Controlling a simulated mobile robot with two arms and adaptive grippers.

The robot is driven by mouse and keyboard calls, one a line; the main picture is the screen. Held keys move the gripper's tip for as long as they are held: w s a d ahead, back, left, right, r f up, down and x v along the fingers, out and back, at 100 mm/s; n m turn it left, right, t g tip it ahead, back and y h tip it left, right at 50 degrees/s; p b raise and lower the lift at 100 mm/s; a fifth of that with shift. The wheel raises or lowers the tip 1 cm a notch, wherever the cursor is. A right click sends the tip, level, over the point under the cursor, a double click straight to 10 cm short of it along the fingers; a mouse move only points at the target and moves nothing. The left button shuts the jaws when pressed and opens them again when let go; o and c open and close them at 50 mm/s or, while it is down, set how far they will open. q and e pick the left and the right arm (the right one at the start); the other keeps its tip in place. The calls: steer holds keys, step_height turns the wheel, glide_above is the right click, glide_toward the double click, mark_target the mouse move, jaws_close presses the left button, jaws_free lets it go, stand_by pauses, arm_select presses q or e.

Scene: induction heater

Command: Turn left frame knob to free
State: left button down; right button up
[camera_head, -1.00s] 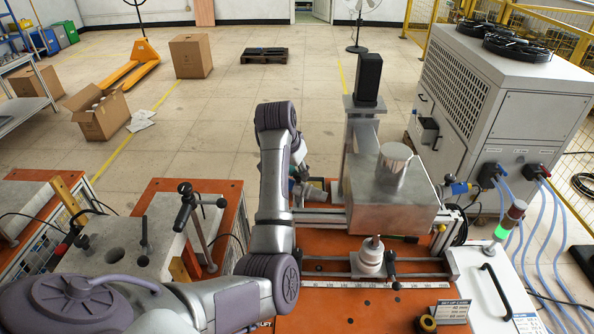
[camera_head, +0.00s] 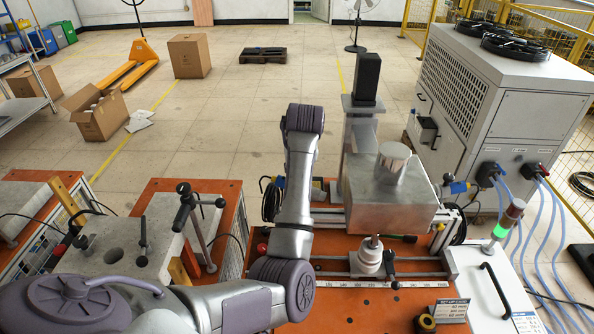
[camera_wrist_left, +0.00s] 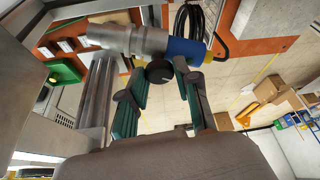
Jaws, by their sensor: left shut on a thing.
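In the left wrist view, a round black knob (camera_wrist_left: 158,72) sits beside a silver and blue cylindrical part (camera_wrist_left: 150,42). My left gripper (camera_wrist_left: 164,76), with dark green finger pads, is shut on this knob, one finger at each side. Part of the knob is hidden by the fingertips. In the head view, my left arm hides the knob and my left gripper, to the left of the metal frame rail (camera_head: 330,217). My right gripper is in neither view.
A clamp (camera_head: 186,200) stands on the left table. A red button (camera_head: 262,248) is beside my arm.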

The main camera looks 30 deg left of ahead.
arm_select(q)
steer(key=n, duration=0.2)
steer(key=n+g, duration=0.1)
steer(key=n, duration=0.1)
steer(key=shift+w+d+r+n+g+y, duration=0.1)
steer(key=shift+w+d+n+g+y, duration=0.1)
steer(key=shift+n+g+y, duration=0.15)
steer(key=shift+w+n+g+y, duration=0.15)
steer(key=shift+n+g, duration=0.3)
steer(key=shift+n, duration=0.8)
steer(key=shift+s+n+g+y, duration=0.15)
steer(key=shift+n+g, duration=0.25)
steer(key=shift+n, duration=0.8)
steer(key=shift+w, duration=0.1)
steer(key=c, duration=0.8)
jaws_free()
steer(key=v, duration=1.2)
steer(key=shift+w, duration=0.1)
